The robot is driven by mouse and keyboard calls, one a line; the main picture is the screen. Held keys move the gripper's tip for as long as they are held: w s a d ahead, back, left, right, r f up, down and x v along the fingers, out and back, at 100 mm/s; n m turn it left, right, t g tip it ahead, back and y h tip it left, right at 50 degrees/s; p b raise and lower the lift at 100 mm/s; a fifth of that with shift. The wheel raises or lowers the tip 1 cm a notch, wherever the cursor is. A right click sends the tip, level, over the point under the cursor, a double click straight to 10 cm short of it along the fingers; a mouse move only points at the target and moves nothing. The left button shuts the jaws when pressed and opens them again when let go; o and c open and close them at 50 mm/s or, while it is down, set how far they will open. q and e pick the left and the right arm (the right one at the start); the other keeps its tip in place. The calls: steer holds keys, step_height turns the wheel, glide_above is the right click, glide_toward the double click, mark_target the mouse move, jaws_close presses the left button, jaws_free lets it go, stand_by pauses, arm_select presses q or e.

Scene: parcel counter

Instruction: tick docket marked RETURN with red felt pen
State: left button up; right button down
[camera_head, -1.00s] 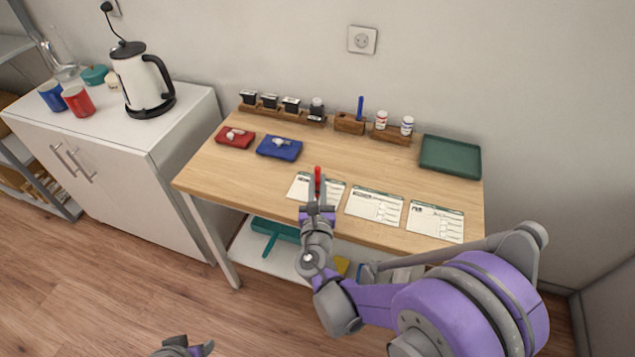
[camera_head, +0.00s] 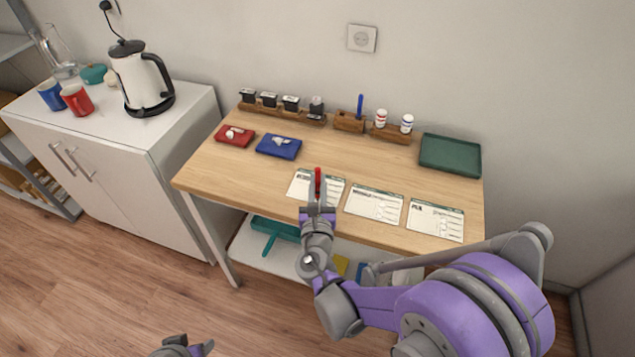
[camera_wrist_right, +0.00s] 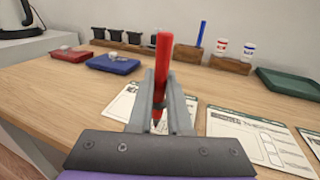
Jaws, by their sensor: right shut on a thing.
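My right gripper (camera_head: 317,202) is shut on the red felt pen (camera_head: 318,180), which stands roughly upright between the fingers. The pen also shows in the right wrist view (camera_wrist_right: 162,75), with its dark tip pointing down over a docket. That left docket (camera_head: 301,186) lies under the pen and is partly hidden by the gripper. A middle docket (camera_head: 374,205) and a right docket (camera_head: 435,221) lie beside it. Their headings are too small to read surely. Whether the tip touches paper I cannot tell. My left gripper (camera_head: 185,348) is at the bottom edge, mostly cut off.
On the table (camera_head: 225,180) lie a red pad (camera_head: 235,140) and a blue pad (camera_head: 278,150). A green tray (camera_head: 450,156) is at the right. Along the back stand stamps (camera_head: 290,102), a wooden holder with a blue pen (camera_head: 360,105), and small bottles (camera_head: 381,117). The front left tabletop is clear.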

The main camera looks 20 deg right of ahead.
steer(key=shift+w+d, duration=0.25)
steer(key=shift+d, duration=0.4)
stand_by(0.9)
steer(key=shift+r, duration=0.1)
steer(key=shift+r+p, duration=2.15)
steer(key=shift+r, duration=0.75)
